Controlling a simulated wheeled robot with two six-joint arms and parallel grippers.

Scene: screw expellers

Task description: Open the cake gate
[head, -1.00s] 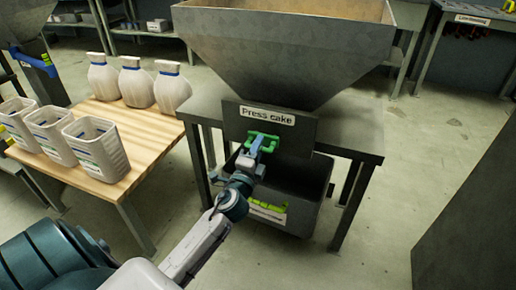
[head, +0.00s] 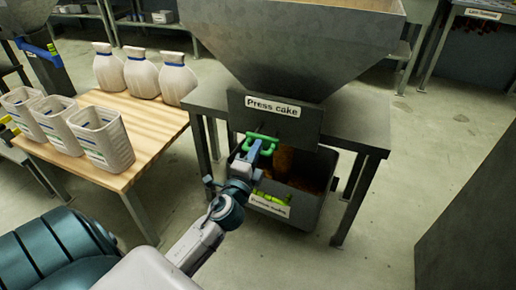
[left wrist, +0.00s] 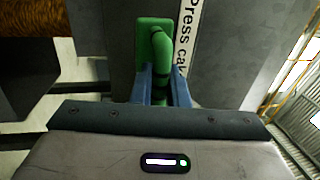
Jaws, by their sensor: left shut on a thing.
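The press cake hopper (head: 300,50) is a grey metal funnel. Below it is the gate plate (head: 300,125) with a "Press cake" label and a green handle (head: 262,139). My left gripper (head: 251,153) is shut on the green handle. In the left wrist view the blue fingers (left wrist: 162,84) sit on both sides of the green handle (left wrist: 158,48), beside the label. Brown cake (head: 285,162) shows below the plate, above and in the dark bin (head: 318,208). My right gripper is not in view.
A wooden table (head: 160,125) with several white containers stands at the left. The grey stand (head: 365,125) surrounds the bin, with its legs at both sides. A large dark grey panel (head: 470,210) rises at the right. The floor between is clear.

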